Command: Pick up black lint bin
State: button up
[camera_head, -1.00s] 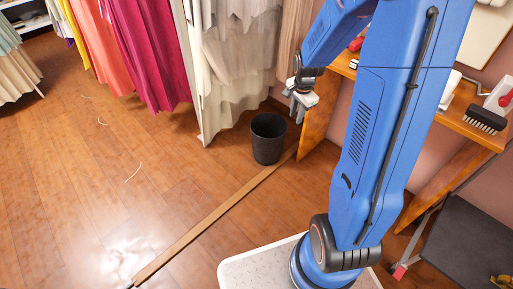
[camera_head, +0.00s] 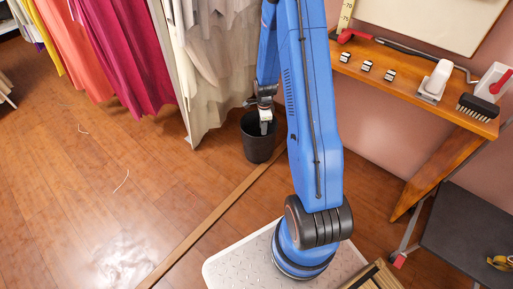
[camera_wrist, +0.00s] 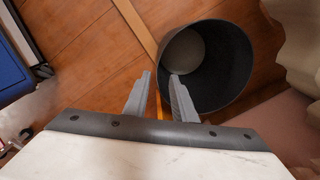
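The black lint bin (camera_head: 257,148) stands upright on the wooden floor by the hanging garments. It also shows in the wrist view (camera_wrist: 232,62), seen from above through its round mouth, with a paler bottom inside. My gripper (camera_head: 266,128) points down at the bin's rim. In the wrist view my gripper (camera_wrist: 161,77) is open, with a gap between its fingers. The right finger overlaps the bin's mouth and the left finger is outside it, with the near rim between them in the picture. I cannot tell whether either finger touches the bin.
Pale garments (camera_head: 218,65) hang close behind the bin. A wooden shelf (camera_head: 400,92) at the right holds a brush (camera_head: 478,107) and small items. A wooden strip (camera_head: 215,214) runs along the floor. White threads (camera_head: 122,181) lie on open floor at the left.

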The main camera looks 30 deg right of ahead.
send_over(261, 148)
jog(key=f, duration=1)
jog(key=shift+s+d+f, duration=0.2)
jog(key=shift+s+f, duration=0.05)
jog(key=shift+w+a+f, duration=0.15)
jog(key=shift+f, duration=1.2)
jog(key=shift+w+a+f, duration=0.1)
jog(key=shift+f, duration=1.2)
grip_shut()
